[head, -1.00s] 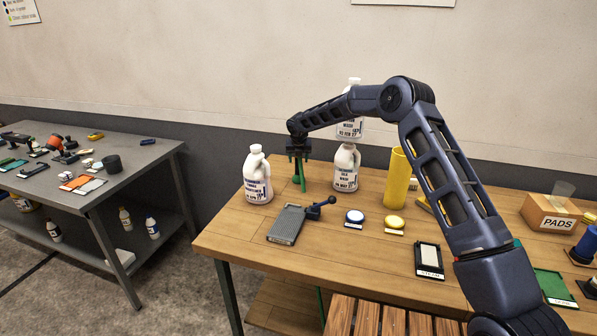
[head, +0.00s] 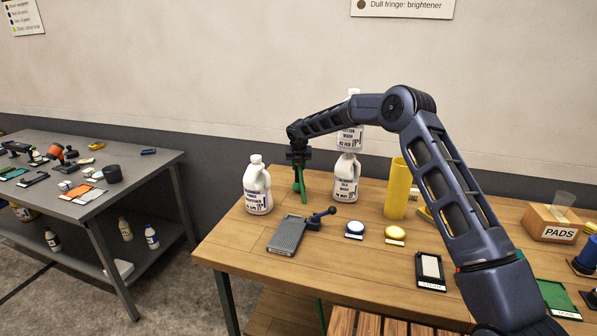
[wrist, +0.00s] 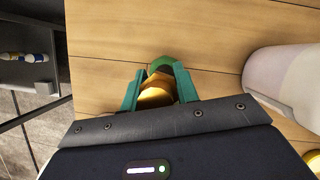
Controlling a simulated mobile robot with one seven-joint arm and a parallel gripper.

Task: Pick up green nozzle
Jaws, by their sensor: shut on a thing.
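The green nozzle (wrist: 162,64) shows in the wrist view as a green end with a brass-coloured part, between my gripper's two green fingers. My gripper (wrist: 158,88) is shut on it. In the head view my gripper (head: 301,184) points down over the back left of the wooden table, between two white jugs. The nozzle shows there only as a small green shape (head: 297,187) by the fingers. I cannot tell whether it touches the tabletop.
A white jug (head: 257,190) stands left of my gripper, and another jug (head: 345,183) stands close on its right. A yellow cylinder (head: 396,188) stands further right. A grey table (head: 110,203) is at the left.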

